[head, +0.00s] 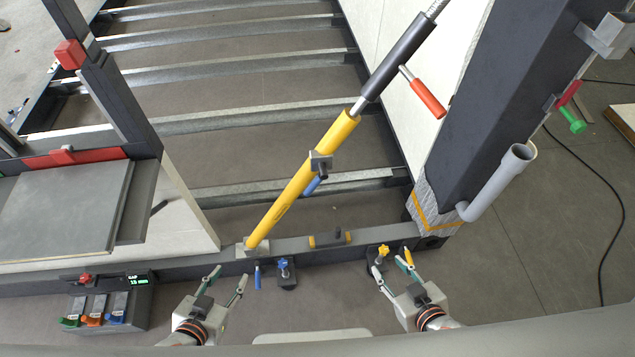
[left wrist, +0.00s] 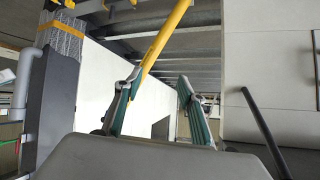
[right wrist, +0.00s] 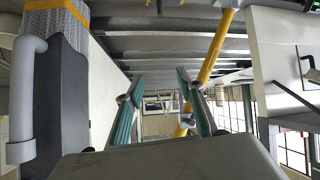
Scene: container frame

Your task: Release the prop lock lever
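A slanted prop (head: 305,180) rises from the lower beam up to the right, with a yellow tube below and a dark sleeve above. A lever with a red grip (head: 428,98) sticks out from the sleeve. A grey collar (head: 320,163) midway on the tube carries a short blue handle (head: 312,186). I cannot tell which of these is the lock lever. The yellow tube also shows in the left wrist view (left wrist: 165,35) and right wrist view (right wrist: 212,50). My left gripper (head: 229,277) and right gripper (head: 389,267) are open, empty and below the prop, apart from it.
A long beam (head: 370,238) runs before my grippers, with a blue-knobbed fitting (head: 284,265), a yellow-knobbed fitting (head: 382,252) and a spirit level (head: 330,239) along it. A dark post (head: 500,110) with a grey pipe (head: 498,182) stands right. A box with coloured levers (head: 108,308) is left.

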